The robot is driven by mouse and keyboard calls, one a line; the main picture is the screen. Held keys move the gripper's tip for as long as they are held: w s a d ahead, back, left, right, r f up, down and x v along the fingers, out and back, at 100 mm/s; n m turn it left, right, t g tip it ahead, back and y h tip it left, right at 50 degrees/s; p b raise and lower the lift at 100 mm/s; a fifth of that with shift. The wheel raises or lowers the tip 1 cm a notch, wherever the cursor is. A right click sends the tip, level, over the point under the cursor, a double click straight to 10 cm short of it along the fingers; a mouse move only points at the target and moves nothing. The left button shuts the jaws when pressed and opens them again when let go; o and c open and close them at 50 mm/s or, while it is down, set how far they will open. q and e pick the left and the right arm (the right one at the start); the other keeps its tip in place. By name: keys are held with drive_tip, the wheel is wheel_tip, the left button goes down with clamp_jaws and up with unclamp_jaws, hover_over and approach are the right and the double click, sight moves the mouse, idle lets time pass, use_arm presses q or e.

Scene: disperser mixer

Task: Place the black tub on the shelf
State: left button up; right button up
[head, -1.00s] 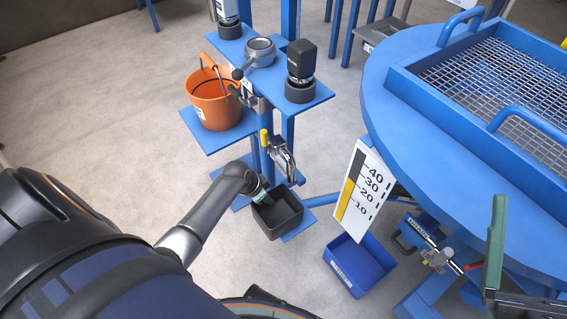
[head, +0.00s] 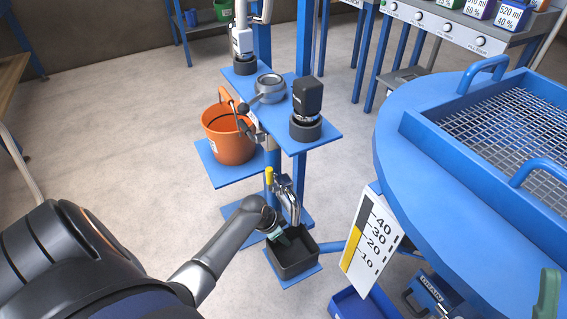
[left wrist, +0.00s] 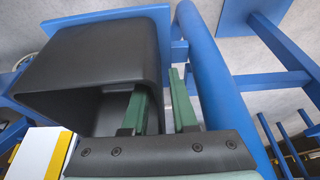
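The black tub (head: 297,262) is an open box that sits upright on a low blue plate at the foot of a blue stand. My left gripper (head: 281,237) reaches to its rim from the left. In the left wrist view the tub (left wrist: 85,62) fills the upper left. There the green fingers of my left gripper (left wrist: 160,100) are apart, one at the tub's opening and one outside its side wall. A gap shows beside the wall. A green piece at the lower right edge looks like a finger of my right gripper (head: 548,296); the rest is out of frame.
Above the tub are a blue upper shelf (head: 318,137) with devices and a side shelf (head: 207,172) with an orange bucket (head: 228,140). A metal clamp (head: 287,195) is close by the tub. A scale board (head: 370,243), blue bin (head: 350,306) and round blue table (head: 400,150) stand right.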

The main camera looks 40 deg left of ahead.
use_arm(q)
drive_tip(key=shift+o, duration=0.4)
drive_tip(key=shift+s+r+p, duration=0.1)
drive_tip(key=shift+r+p, duration=0.3)
drive_tip(key=shift+r, duration=0.1)
drive_tip(key=p+v, duration=0.3)
drive_tip(key=v, duration=0.2)
drive_tip(key=shift+v, duration=0.75)
use_arm(e)
drive_tip(key=w+f+m+h, duration=0.2)
drive_tip(key=h, duration=0.1)
drive_tip(key=w+d+f+m+h, duration=0.1)
drive_tip(key=w+f+m+h, duration=0.1)
drive_tip(key=w+h, duration=0.1)
drive_tip(key=shift+f, duration=0.1)
drive_tip(key=shift+s, duration=0.1)
